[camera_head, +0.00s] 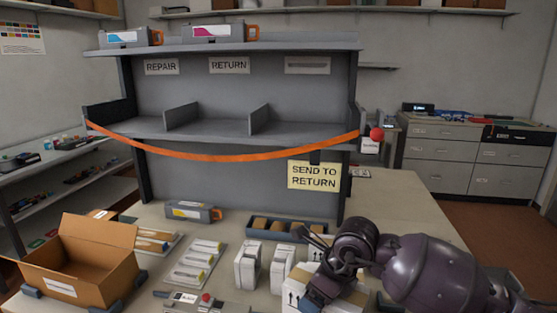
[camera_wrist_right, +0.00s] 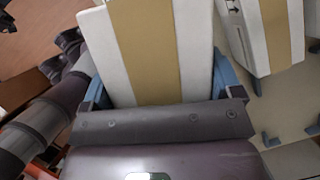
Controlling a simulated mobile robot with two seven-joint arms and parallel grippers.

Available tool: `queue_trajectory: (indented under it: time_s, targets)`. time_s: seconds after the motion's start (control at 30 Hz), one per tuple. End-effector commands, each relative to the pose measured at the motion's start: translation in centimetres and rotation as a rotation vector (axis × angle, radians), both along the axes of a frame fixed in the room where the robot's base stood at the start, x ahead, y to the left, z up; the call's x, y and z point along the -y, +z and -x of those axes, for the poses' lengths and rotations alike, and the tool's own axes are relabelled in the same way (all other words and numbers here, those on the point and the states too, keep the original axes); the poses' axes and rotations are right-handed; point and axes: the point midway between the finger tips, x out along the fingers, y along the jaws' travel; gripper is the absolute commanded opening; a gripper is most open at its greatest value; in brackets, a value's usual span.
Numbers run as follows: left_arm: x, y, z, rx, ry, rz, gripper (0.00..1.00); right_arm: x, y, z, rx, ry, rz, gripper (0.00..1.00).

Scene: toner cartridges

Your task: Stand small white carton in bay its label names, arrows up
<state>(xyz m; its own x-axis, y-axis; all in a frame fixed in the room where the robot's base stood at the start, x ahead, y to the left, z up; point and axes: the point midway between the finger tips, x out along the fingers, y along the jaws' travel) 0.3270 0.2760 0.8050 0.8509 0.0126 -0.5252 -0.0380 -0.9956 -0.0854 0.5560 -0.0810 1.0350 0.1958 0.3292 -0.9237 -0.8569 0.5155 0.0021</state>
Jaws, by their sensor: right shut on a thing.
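My right gripper (camera_head: 322,268) is shut on a white carton (camera_head: 300,297) low at the right of the table. Dark arrow marks show on the carton's side in the head view; I cannot read a destination label. In the right wrist view the carton (camera_wrist_right: 190,50), with a tan tape stripe, sits between the blue fingertips of the gripper (camera_wrist_right: 158,85). The shelf has three bays: the left under a REPAIR plate (camera_head: 162,66), the middle under a RETURN plate (camera_head: 229,65), the right under an unreadable plate (camera_head: 307,65). My left gripper is not in view.
An orange strap (camera_head: 220,157) sags across the bay fronts, with a red ball (camera_head: 377,134) at its right end. A yellow sign (camera_head: 314,176) reads SEND TO RETURN. Two white cartons (camera_head: 247,267) (camera_head: 281,265) stand beside the held one. An open brown box (camera_head: 80,260) stands left.

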Motion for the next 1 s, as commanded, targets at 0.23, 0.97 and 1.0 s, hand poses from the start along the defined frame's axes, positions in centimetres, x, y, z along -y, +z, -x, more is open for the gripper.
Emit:
queue_trajectory:
  time_s: [0.23, 0.97, 1.0]
  targets:
    - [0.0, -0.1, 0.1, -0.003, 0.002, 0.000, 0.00, -1.3, -0.3, 1.7, 0.001, 0.359, -0.001, 0.43]
    - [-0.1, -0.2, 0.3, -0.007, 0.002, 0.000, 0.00, -4.3, -1.6, 8.0, 0.001, 1.535, 0.003, 0.43]
    - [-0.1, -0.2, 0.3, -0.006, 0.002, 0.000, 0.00, -4.4, -1.7, 8.5, 0.001, 1.607, 0.004, 0.43]
